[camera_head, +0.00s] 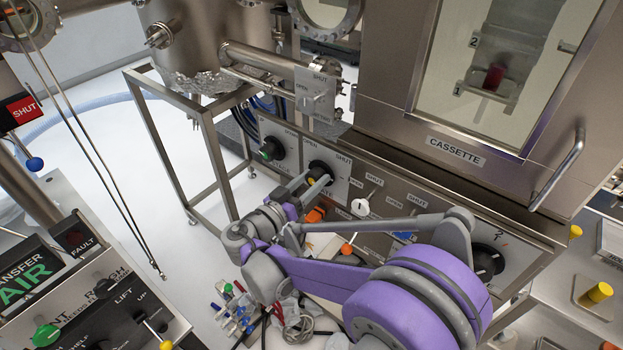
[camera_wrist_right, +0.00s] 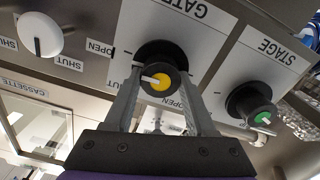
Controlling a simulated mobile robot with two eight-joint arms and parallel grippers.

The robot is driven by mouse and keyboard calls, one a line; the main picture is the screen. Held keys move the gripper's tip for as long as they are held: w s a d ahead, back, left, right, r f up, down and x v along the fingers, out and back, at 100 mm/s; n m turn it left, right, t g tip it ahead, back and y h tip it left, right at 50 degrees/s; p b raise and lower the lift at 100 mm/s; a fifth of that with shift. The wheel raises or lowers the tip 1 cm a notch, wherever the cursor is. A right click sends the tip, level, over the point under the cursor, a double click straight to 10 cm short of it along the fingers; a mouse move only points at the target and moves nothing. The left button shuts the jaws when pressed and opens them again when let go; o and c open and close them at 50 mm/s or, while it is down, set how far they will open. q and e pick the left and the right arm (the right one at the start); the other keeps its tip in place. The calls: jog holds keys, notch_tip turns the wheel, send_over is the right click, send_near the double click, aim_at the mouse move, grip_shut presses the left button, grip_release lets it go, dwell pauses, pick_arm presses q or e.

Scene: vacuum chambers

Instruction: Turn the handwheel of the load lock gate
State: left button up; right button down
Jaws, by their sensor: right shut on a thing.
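The gate handwheel is a black round knob with a yellow cap (camera_wrist_right: 160,81) and a white pointer, on a white panel plate marked GATE. In the wrist view, which sees the panel upside down, the pointer is turned to the left. In the head view the knob (camera_head: 319,169) sits on the front panel between OPEN and SHUT labels. My right gripper (camera_head: 309,184) is shut on the knob, with one finger on each side of it, as the wrist view (camera_wrist_right: 160,90) also shows. The fingers partly cover the knob's rim. My left gripper is not in view.
A black STAGE knob with a green cap (camera_head: 270,149) is left of the gate knob. A white valve knob (camera_head: 360,207) is to the right. The cassette door handle (camera_head: 560,172) sticks out above. Cables and clips (camera_head: 235,310) lie below the panel.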

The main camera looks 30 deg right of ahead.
jog(key=shift+m, duration=0.4)
jog(key=shift+c, duration=1.1)
grip_release()
jog(key=v, duration=1)
jog(key=shift+s+a+b, duration=0.2)
jog(key=shift+a+b, duration=0.1)
jog(key=shift+a, duration=0.05)
